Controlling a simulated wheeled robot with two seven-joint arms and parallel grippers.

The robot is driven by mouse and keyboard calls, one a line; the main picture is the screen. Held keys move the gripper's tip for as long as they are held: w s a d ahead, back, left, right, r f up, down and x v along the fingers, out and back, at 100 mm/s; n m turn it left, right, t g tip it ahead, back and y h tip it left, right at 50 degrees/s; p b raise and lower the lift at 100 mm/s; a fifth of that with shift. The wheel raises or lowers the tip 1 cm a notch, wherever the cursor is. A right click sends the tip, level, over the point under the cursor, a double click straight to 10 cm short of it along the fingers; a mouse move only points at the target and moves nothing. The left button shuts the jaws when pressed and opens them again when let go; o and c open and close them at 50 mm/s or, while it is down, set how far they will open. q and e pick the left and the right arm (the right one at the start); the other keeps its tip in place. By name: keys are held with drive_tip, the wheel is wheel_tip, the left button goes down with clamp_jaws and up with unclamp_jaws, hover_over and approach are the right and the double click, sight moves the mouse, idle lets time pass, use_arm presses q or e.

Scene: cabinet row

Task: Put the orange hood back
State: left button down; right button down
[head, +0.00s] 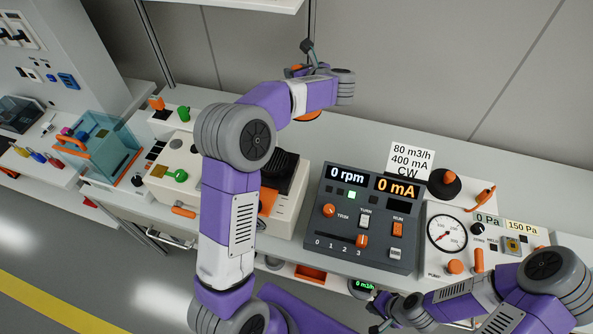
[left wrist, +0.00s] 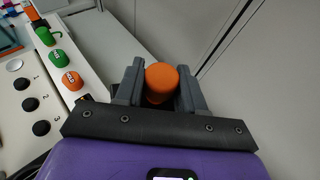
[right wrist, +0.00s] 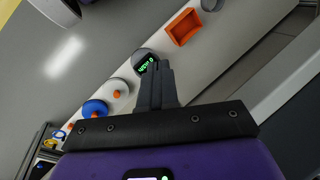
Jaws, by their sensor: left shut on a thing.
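My left gripper (left wrist: 158,83) is shut on an orange rounded piece (left wrist: 162,77), with one grey finger on each side. I take this piece to be part of the orange hood. In the head view, an orange rim (head: 308,117) shows below my left forearm, by the back wall. My right gripper (head: 378,325) is low at the front right, before the counter. Its fingers (right wrist: 155,85) are together with nothing between them.
A dark control panel (head: 365,217) reading 0 rpm and 0 mA stands mid-counter. A gauge panel (head: 447,231) is to its right, and a white card (head: 411,162) behind. A beige machine with black bellows (head: 278,175) stands left of the dark panel. A shelf (head: 265,4) overhangs the back.

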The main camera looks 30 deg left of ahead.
use_arm(q)
drive_tip(key=s+a+f+n+g+b, duration=0.1)
drive_tip(key=n+g, duration=0.1)
drive_tip(key=s+a+n+g+y+b, duration=0.1)
drive_tip(key=n+g, duration=0.1)
drive_tip(key=s+f+n+g+y+b, duration=0.1)
drive_tip(key=n+g, duration=0.1)
drive_tip(key=shift+s+a+f+g, duration=0.2)
drive_tip(key=shift+a+f+g, duration=0.1)
drive_tip(key=shift+a, duration=0.1)
drive_tip(key=s+d+f+n+g+b, duration=0.1)
drive_tip(key=f+n+g+b, duration=0.1)
drive_tip(key=f, duration=0.8)
drive_tip(key=s+d+f+n+g+b, duration=0.2)
drive_tip(key=f+b, duration=0.3)
drive_tip(key=f, duration=0.6)
drive_tip(key=shift+s+g, duration=0.3)
drive_tip(key=shift+d, duration=0.15)
drive_tip(key=shift+f, duration=0.1)
drive_tip(key=shift+f, duration=0.15)
drive_tip(key=c, duration=0.7)
unclamp_jaws()
drive_tip(key=shift+h, duration=0.3)
